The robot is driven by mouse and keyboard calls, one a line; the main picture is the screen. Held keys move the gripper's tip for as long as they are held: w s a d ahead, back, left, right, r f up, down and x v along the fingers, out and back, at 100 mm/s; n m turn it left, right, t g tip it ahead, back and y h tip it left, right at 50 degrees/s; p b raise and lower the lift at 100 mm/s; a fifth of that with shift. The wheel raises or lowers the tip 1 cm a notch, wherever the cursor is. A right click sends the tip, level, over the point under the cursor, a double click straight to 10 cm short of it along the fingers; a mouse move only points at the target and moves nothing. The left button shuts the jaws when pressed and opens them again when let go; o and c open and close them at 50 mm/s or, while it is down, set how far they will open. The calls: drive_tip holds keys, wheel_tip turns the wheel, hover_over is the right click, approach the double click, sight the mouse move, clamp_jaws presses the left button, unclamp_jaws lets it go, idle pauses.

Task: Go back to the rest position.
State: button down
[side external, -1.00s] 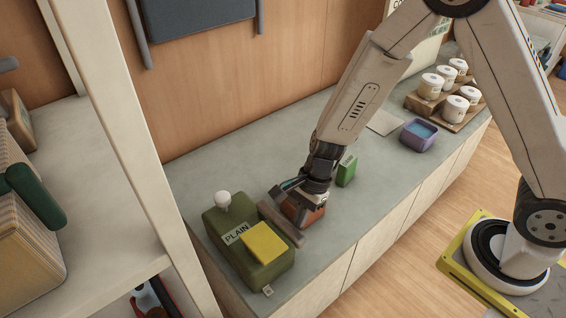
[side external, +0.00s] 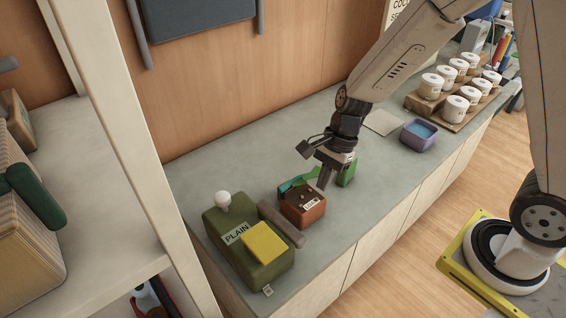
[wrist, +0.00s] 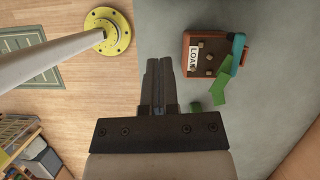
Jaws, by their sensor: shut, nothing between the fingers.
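The crate also shows in the wrist view (wrist: 190,75), apart from the fingers, with a green and teal piece (wrist: 226,84) lying over one edge. A green block (side external: 346,171) stands behind my gripper, partly hidden by it.
An olive box labelled PLAIN (side external: 246,270) with a yellow top piece and white knob stands at the counter's near end. A dark bar (side external: 281,225) lies between it and the crate. A purple tub (side external: 418,136) and a wooden rack of white jars (side external: 437,108) stand farther back.

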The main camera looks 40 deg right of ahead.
drive_tip(key=shift+v, duration=1.2)
drive_tip(key=shift+s, duration=0.1)
drive_tip(key=s+d+r+n+t+h, duration=0.2)
drive_tip(key=s+d+n, duration=0.4)
drive_tip(key=n, duration=1)
drive_tip(key=shift+d+n+t+h, duration=0.4)
drive_tip(key=shift+t+h, duration=0.1)
drive_tip(key=shift+h, duration=0.7)
drive_tip(key=shift+w, duration=0.1)
